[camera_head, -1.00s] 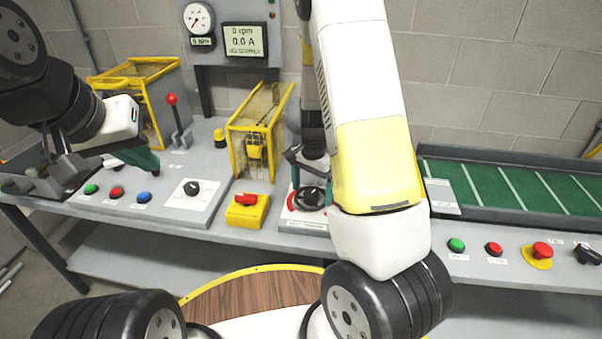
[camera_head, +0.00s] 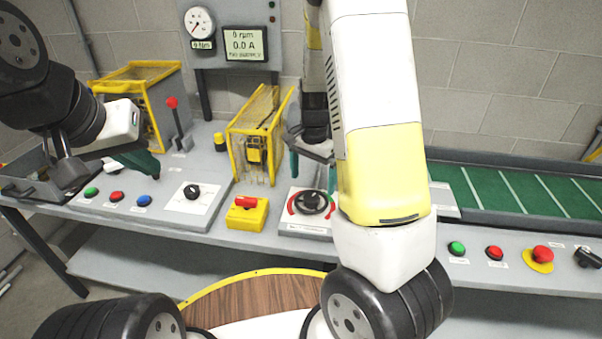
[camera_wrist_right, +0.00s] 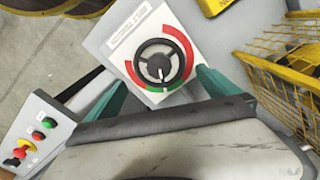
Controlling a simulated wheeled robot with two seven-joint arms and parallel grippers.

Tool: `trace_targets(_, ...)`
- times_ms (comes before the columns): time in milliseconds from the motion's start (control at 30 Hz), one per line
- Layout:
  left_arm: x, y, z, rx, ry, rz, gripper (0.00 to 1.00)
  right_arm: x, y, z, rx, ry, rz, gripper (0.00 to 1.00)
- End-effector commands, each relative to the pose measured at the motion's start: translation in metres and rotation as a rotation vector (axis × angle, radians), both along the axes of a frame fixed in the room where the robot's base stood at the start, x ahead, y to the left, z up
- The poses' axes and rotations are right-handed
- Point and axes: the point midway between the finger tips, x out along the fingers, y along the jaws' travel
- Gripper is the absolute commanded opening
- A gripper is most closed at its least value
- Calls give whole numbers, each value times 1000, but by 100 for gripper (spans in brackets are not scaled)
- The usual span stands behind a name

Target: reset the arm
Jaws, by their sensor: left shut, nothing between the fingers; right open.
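My right arm reaches across the middle of the head view. Its gripper (camera_head: 312,160) is open and empty, with teal fingers, just behind and above a black handwheel (camera_head: 312,203) on a panel with a red and green arc. In the right wrist view, the handwheel (camera_wrist_right: 158,62) shows beyond the open fingers (camera_wrist_right: 160,88), clear of them. My left gripper (camera_head: 148,168) is shut and empty at the left, its teal fingers above the bench near the coloured buttons. Part of the left gripper is hidden by its own arm.
A yellow box with a red switch (camera_head: 245,213) stands left of the handwheel. Yellow cage guards (camera_head: 255,135) and a red-knobbed lever (camera_head: 176,125) rise behind. A green conveyor (camera_head: 520,193) and a red stop button (camera_head: 542,254) are at right. A wooden round top (camera_head: 250,300) is in front.

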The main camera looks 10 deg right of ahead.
Motion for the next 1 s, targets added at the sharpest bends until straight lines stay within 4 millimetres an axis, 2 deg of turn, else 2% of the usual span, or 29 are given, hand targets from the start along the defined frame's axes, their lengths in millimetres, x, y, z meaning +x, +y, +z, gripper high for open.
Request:
trace_targets(100, 0, 0, 0, 0, 0, 0, 0, 1, 1, 16, 1, -3, 2, 100)
trace_targets(200, 0, 0, 0, 0, 0, 0, 0, 1, 0, 22, 0, -1, 0, 100)
trace_targets(533, 0, 0, 0, 0, 0, 0, 0, 0, 0, 24, 1, -2, 2, 100)
trace_targets(633, 0, 0, 0, 0, 0, 0, 0, -3, 3, 32, 18, -14, 21, 100)
trace_targets(767, 0, 0, 0, 0, 0, 0, 0, -15, 10, 63, 74, -67, 98, 100)
trace_targets(1000, 0, 0, 0, 0, 0, 0, 0, -64, 28, 145, 155, -247, 358, 100)
